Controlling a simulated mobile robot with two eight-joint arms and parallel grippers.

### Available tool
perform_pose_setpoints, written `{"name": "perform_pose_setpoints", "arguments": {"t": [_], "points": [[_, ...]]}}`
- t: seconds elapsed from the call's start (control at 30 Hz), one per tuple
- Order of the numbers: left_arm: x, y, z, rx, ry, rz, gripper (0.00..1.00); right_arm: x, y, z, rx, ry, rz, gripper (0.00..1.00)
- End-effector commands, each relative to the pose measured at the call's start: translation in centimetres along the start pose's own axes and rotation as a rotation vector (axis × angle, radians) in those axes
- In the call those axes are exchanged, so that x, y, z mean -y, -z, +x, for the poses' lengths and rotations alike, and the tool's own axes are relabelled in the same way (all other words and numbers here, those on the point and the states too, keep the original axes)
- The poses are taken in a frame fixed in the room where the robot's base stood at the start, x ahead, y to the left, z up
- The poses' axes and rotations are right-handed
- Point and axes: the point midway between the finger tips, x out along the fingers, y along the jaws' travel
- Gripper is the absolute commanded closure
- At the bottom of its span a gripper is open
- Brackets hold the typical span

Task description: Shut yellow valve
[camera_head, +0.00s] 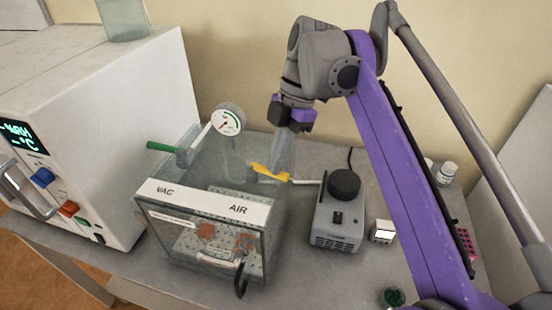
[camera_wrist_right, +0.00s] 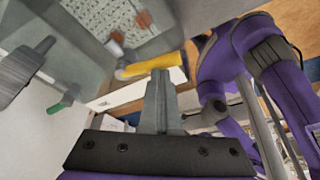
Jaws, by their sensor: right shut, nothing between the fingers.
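The yellow valve handle (camera_head: 268,172) sits at the right top of the glass vacuum chamber (camera_head: 205,205), near the label "AIR". In the right wrist view the yellow handle (camera_wrist_right: 152,65) lies just beyond my fingertips. My right gripper (camera_head: 280,168) points down from above with its shut fingers close to the handle; whether they touch it I cannot tell. Its fingers also show together in the right wrist view (camera_wrist_right: 160,80), with nothing between them. A green valve handle (camera_head: 163,147) is at the chamber's left, by the label "VAC". My left gripper is not seen.
A round gauge (camera_head: 228,120) stands up behind the chamber. A grey pump (camera_head: 338,220) with a black knob is to its right, joined by a white hose (camera_head: 306,182). A large white oven (camera_head: 110,110) stands close at the left. Small bottles (camera_head: 446,173) are at the far right.

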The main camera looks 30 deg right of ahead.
Motion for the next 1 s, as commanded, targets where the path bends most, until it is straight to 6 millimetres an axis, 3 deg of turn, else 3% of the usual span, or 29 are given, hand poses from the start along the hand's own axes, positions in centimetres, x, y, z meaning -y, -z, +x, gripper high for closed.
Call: {"name": "perform_pose_setpoints", "arguments": {"t": [0.47, 1.0], "points": [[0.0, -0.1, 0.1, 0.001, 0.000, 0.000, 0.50, -0.2, -0.2, 0.3, 0.006, 0.001, 0.002, 1.00], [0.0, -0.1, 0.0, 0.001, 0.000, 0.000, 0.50, -1.7, 1.3, 0.3, 0.002, -0.002, -0.003, 1.00]]}}
